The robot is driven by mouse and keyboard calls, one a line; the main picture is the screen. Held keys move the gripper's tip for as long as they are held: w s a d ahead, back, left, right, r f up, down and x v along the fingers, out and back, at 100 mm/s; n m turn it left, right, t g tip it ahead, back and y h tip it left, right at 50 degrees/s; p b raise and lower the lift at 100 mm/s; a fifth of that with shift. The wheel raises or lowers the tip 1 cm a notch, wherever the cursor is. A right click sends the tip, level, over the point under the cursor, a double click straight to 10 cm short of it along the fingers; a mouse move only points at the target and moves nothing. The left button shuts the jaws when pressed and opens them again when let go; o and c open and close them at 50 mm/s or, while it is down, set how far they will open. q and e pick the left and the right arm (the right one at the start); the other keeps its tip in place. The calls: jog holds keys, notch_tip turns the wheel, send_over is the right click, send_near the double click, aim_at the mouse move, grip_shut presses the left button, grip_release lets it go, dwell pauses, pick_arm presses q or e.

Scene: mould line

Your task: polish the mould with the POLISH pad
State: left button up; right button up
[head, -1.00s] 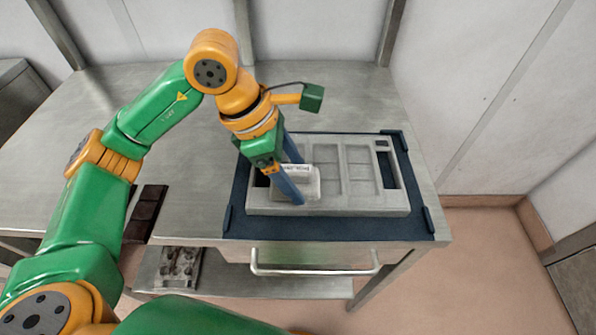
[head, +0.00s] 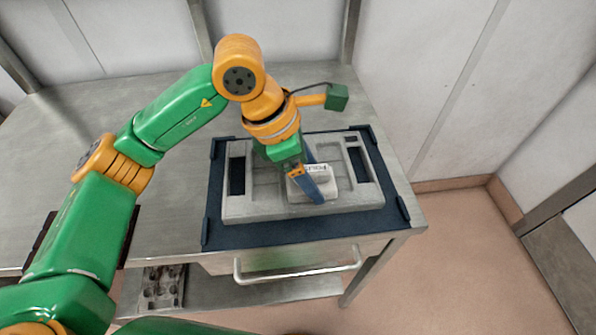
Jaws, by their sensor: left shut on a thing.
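The grey mould (head: 260,206) lies in a dark blue tray (head: 230,236) on the steel table, with shallow rectangular cavities in its top. My left gripper (head: 318,184) comes down over the mould, its blue fingers shut on a pale, labelled pad (head: 327,187). The label is partly hidden and only partly readable. The pad is at the mould's top, right of its middle; I cannot tell whether it presses on the surface. My right gripper is not in view.
A steel drawer handle (head: 298,266) juts from the table front. A lower shelf (head: 215,291) holds a grey cavity block (head: 162,287). A dark brown thing (head: 130,235) lies left of the tray, partly behind my arm. The table left of the tray is mostly bare.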

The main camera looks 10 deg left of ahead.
pick_arm(q)
jog(key=shift+w+d, duration=0.2)
jog(key=shift+d, duration=0.55)
jog(key=shift+w+d, duration=0.2)
jog(key=shift+d, duration=0.5)
jog(key=shift+w+d, duration=0.2)
jog(key=shift+d, duration=0.55)
notch_tip(320, 180, up, 8)
jog(key=p, duration=0.5)
jog(key=shift+p, duration=0.4)
